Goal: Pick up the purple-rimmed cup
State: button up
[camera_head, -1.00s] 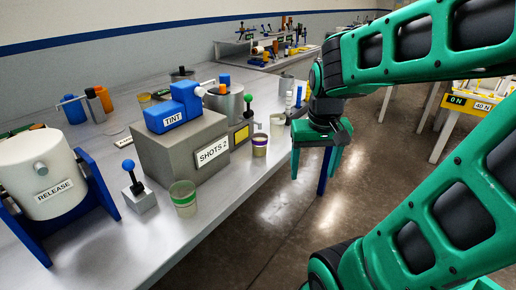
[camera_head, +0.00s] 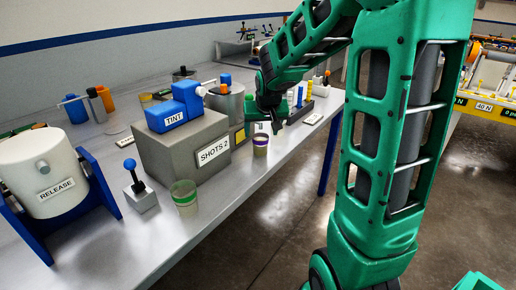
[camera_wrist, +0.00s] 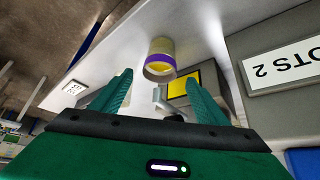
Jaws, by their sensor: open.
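The purple-rimmed cup (camera_head: 260,146) stands upright on the bench near its front edge, right of the SHOTS 2 block. In the wrist view the cup (camera_wrist: 159,64) appears ahead of the fingertips, roughly midway between them, with its purple band showing. My gripper (camera_head: 277,122) is close to the cup, just beyond and above it in the head view. The wrist view shows my gripper (camera_wrist: 160,88) with its two green fingers spread and nothing between them.
The grey SHOTS 2 block (camera_head: 160,160) with the blue TINT device (camera_head: 176,112) stands left of the cup. A green-rimmed cup (camera_head: 184,198) and a blue-knobbed lever (camera_head: 137,188) are nearer. A metal pot (camera_head: 226,104) stands behind. Open floor lies right of the bench.

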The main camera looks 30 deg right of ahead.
aim_at(260, 137)
jog(key=shift+x, duration=2.7)
jog(key=shift+s, duration=0.15)
jog(key=c, duration=1.1)
